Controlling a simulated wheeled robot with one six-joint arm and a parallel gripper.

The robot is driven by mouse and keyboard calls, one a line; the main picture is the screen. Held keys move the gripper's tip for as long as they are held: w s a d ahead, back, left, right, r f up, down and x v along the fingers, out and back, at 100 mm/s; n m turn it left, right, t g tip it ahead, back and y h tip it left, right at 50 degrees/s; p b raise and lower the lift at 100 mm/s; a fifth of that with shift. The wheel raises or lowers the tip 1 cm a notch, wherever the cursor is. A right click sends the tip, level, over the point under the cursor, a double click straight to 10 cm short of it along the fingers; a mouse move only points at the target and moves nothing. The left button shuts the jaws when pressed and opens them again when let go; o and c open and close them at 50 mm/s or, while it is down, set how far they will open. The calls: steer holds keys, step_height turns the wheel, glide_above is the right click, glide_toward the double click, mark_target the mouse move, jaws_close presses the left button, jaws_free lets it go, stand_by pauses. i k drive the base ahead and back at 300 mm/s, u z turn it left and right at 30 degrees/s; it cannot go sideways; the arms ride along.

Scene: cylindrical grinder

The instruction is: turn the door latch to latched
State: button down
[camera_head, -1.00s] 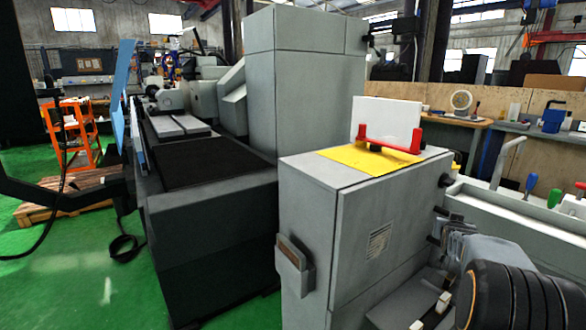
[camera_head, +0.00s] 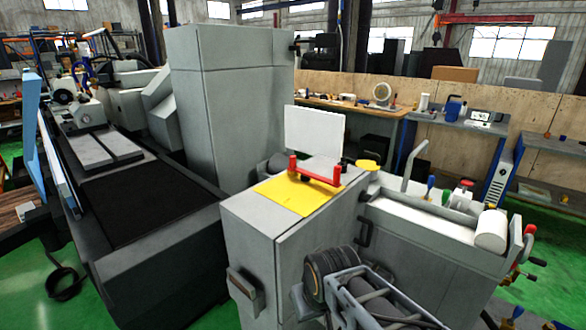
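I cannot make out for certain which part is the door latch. A dark handle (camera_head: 246,285) sits on the front face of the grey cabinet (camera_head: 250,235) in the middle of the view. A black pull handle (camera_head: 365,232) is on the cabinet's right side. A red bracket (camera_head: 315,172) stands on the yellow plate (camera_head: 290,195) on the cabinet's top. My arm's dark ribbed joint and grey links fill the lower middle, in front of the cabinet's right side and hiding part of it. My gripper's fingers are not visible.
The large grinder (camera_head: 130,240) with its dark bed stands on the left, with a tall grey housing (camera_head: 230,100) behind. Green floor (camera_head: 550,270) is open at the far right.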

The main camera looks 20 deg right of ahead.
mark_target(364, 197)
steer(key=k, duration=0.6)
steer(key=z, duration=1)
steer(key=i, duration=1.45)
steer(key=u, duration=0.6)
